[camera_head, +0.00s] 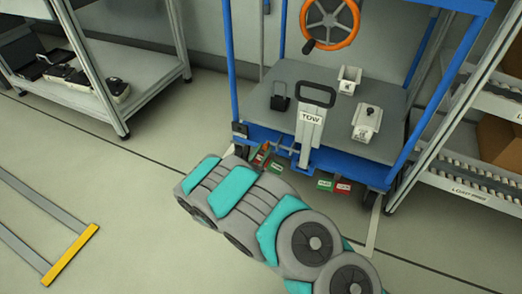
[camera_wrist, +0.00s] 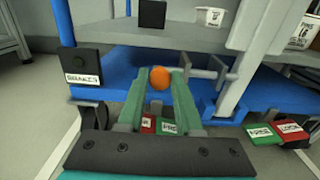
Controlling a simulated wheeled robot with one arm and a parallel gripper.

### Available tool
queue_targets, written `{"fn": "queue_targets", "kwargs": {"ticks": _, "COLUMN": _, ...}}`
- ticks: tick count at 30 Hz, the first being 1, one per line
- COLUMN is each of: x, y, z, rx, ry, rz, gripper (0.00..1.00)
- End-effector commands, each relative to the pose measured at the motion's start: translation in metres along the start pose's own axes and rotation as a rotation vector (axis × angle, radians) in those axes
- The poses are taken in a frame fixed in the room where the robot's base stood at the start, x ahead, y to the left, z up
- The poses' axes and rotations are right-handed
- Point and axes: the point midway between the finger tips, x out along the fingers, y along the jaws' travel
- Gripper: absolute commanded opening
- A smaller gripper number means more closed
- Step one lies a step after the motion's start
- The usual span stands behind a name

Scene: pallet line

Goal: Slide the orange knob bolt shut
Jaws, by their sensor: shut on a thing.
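The orange knob (camera_wrist: 160,78) of the bolt shows in the wrist view, at the front of the blue cart's deck. My gripper (camera_wrist: 163,90) has its two green fingers either side of the knob and is shut on it. A grey metal bar and plates of the bolt (camera_wrist: 208,70) show to the right of the knob. The bolt's far end and how far it reaches are hard to tell.
The blue cart (camera_head: 233,80) carries an upright TOW handle (camera_head: 311,128), an orange handwheel (camera_head: 330,22) and small white containers. Shelving (camera_head: 90,75) stands at left, a roller rack (camera_head: 470,175) at right. The floor at left is mostly open.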

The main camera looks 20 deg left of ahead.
Motion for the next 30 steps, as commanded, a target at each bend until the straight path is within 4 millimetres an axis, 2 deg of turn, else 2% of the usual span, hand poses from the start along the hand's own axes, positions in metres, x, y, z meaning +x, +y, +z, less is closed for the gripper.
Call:
{"fn": "queue_targets", "kwargs": {"ticks": 1, "x": 0.002, "y": -0.003, "z": 0.005, "rx": 0.003, "ry": -0.009, "rz": -0.003, "gripper": 0.00}}
{"fn": "queue_targets", "kwargs": {"ticks": 18, "x": -0.003, "y": -0.034, "z": -0.005, "rx": -0.001, "ry": 0.003, "rz": 0.000, "gripper": 0.00}}
{"fn": "queue_targets", "kwargs": {"ticks": 30, "x": -0.004, "y": -0.043, "z": -0.008, "rx": -0.001, "ry": 0.009, "rz": -0.005, "gripper": 0.00}}
